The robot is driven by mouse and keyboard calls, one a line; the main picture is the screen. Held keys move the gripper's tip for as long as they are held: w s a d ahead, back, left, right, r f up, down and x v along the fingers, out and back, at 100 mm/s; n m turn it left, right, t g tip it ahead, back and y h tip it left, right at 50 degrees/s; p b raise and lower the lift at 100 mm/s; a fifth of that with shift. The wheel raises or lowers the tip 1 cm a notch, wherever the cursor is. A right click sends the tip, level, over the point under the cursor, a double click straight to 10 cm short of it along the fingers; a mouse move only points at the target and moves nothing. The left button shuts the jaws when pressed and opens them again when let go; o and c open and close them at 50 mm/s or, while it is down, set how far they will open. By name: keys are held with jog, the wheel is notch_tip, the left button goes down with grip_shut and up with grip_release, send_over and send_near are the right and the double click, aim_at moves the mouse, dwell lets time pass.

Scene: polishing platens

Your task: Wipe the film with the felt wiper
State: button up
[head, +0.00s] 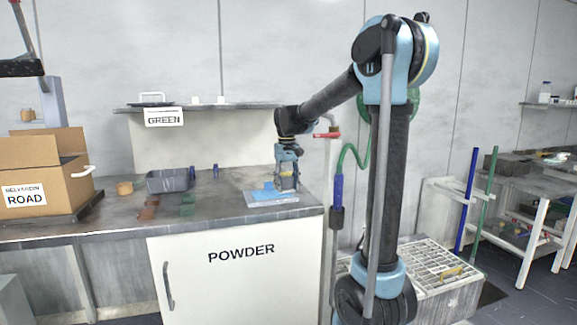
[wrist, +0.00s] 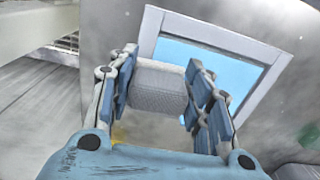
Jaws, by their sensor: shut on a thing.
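My gripper (head: 287,176) points down over the right part of the bench. In the wrist view my gripper (wrist: 158,95) is shut on a grey, textured block, the felt wiper (wrist: 158,86), held between its blue finger pads. A flat light-blue film (wrist: 195,54) in a pale grey frame (wrist: 250,88) lies beneath and beyond the wiper. The wiper overlaps the near left part of the film; whether it touches is unclear. In the head view the film (head: 270,198) lies near the bench's front right edge, with the gripper over its far right side.
A grey tray (head: 168,181), brown pieces (head: 148,207) and green pieces (head: 187,205) lie left of the film. A cardboard box (head: 45,175) labelled ROAD stands at far left. A shelf (head: 200,106) labelled GREEN runs behind. A pipe with a red handle (head: 328,135) stands close right.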

aim_at(286, 177)
jog(key=shift+d+r, duration=0.1)
jog(key=shift+r, duration=0.7)
jog(key=shift+a+r, duration=0.25)
jog(key=shift+r, duration=0.8)
jog(key=shift+a+r, duration=0.15)
jog(key=shift+r, duration=1.9)
